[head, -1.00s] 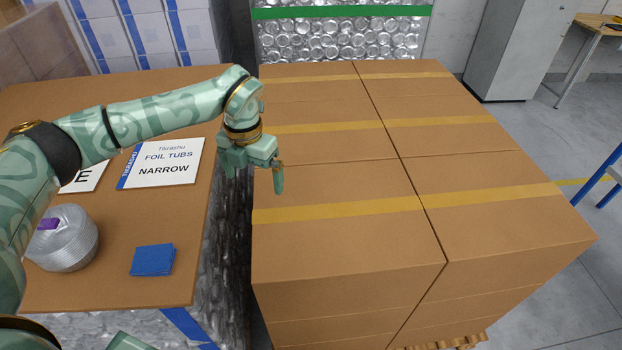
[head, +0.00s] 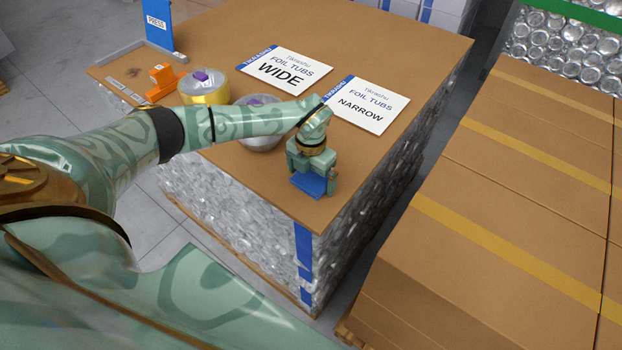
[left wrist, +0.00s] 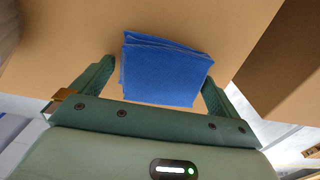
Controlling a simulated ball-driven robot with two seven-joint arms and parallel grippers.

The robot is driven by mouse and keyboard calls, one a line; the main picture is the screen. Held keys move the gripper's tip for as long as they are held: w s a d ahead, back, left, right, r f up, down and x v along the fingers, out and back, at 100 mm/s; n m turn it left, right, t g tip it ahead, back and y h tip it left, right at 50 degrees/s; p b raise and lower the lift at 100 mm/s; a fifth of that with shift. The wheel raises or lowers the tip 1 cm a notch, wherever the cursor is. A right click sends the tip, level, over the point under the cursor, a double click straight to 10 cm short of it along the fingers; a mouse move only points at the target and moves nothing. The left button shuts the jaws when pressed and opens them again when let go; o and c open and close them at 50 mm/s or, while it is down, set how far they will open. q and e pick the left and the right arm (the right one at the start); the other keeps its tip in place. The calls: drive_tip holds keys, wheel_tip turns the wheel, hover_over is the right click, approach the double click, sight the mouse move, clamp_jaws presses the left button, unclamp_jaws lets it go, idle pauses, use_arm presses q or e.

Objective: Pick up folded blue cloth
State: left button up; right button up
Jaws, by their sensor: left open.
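The folded blue cloth (head: 309,183) lies flat on the brown cardboard tabletop near its front corner. It also shows in the left wrist view (left wrist: 165,70), with its layered folded edge at the upper left. My left gripper (head: 312,188) is open above the cloth. In the left wrist view, its two fingers (left wrist: 158,82) stand on either side of the cloth, with nothing gripped. The cloth's near part is partly hidden by the gripper in the head view. My right gripper is not in view.
Foil tubs (head: 262,138) with a purple item on top stand behind my left forearm, beside a yellow-banded stack (head: 205,92). An orange tool (head: 162,82) and two signs, WIDE (head: 285,70) and NARROW (head: 366,104), lie on the tabletop. Tall cardboard boxes (head: 480,220) stand right, across a gap.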

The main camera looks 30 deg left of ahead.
sight(311, 175)
use_arm(q)
drive_tip(key=c, duration=0.7)
drive_tip(key=shift+r, duration=0.35)
wheel_tip(311, 175, up, 3)
drive_tip(key=shift+w+f, duration=0.1)
drive_tip(key=shift+f, duration=0.05)
drive_tip(key=s+d+r, duration=0.3)
drive_tip(key=d+r, duration=0.6)
drive_tip(key=d, duration=0.4)
drive_tip(key=shift+s+d+r, duration=0.25)
drive_tip(key=shift+d+r, duration=0.05)
drive_tip(key=shift+d, duration=0.05)
drive_tip(key=shift+o, duration=0.4)
drive_tip(key=shift+f, duration=0.1)
